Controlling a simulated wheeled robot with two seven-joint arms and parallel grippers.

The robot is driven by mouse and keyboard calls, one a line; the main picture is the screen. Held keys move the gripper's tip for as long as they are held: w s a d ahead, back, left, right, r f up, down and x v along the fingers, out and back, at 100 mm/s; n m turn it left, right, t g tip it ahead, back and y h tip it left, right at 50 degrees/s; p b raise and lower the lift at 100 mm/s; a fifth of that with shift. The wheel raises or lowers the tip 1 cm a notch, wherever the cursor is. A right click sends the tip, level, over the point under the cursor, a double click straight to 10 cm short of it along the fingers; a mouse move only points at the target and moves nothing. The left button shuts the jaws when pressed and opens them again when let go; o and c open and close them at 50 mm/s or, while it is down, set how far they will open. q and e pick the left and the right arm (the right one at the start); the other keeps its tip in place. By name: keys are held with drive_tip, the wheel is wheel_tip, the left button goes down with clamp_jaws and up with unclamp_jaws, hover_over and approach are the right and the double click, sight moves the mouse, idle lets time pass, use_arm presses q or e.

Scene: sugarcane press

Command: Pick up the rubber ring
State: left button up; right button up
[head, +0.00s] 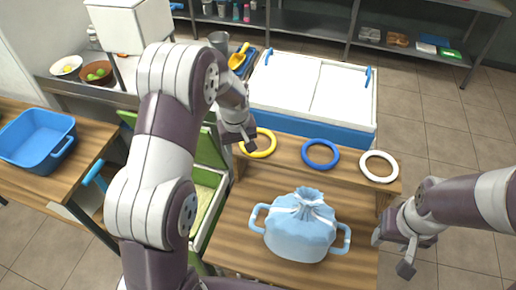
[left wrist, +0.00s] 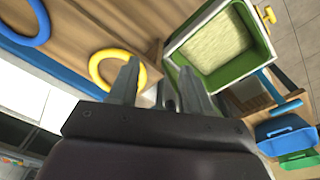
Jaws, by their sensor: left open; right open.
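Three rubber rings lie in a row on a raised wooden shelf: a yellow ring (head: 274,143), a blue ring (head: 304,153) and a white ring (head: 379,180). My left gripper (head: 241,140) is open at the left edge of the yellow ring. In the left wrist view, one finger of this gripper (left wrist: 160,82) overlaps the right side of the yellow ring (left wrist: 92,68); I cannot tell whether they touch. The blue ring (left wrist: 44,22) shows farther left there. My right gripper (head: 400,250) is open and empty, right of the table and away from the rings.
A light-blue tied bag with handles (head: 300,235) stands on the wooden table (head: 235,225) below the shelf. A green bin (left wrist: 180,48) stands left of the table. A white-and-blue chest (head: 310,125) is behind the shelf. A blue basin (head: 40,140) sits at far left.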

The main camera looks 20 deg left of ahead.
use_arm(q)
drive_tip(key=w+r+n, duration=0.2)
drive_tip(key=w+n, duration=0.4)
drive_tip(key=shift+t, duration=0.4)
drive_tip(key=f+p, duration=0.1)
drive_tip(key=f, duration=0.3)
drive_tip(key=w+f+p, duration=0.1)
drive_tip(key=f, duration=0.3)
drive_tip(key=w+f+p, duration=0.1)
drive_tip(key=f, duration=0.3)
drive_tip(key=shift+w+a+p, duration=0.1)
drive_tip(key=shift+a+p, duration=0.3)
drive_tip(key=shift+w+f, duration=0.1)
drive_tip(key=shift+f, duration=0.05)
clamp_jaws()
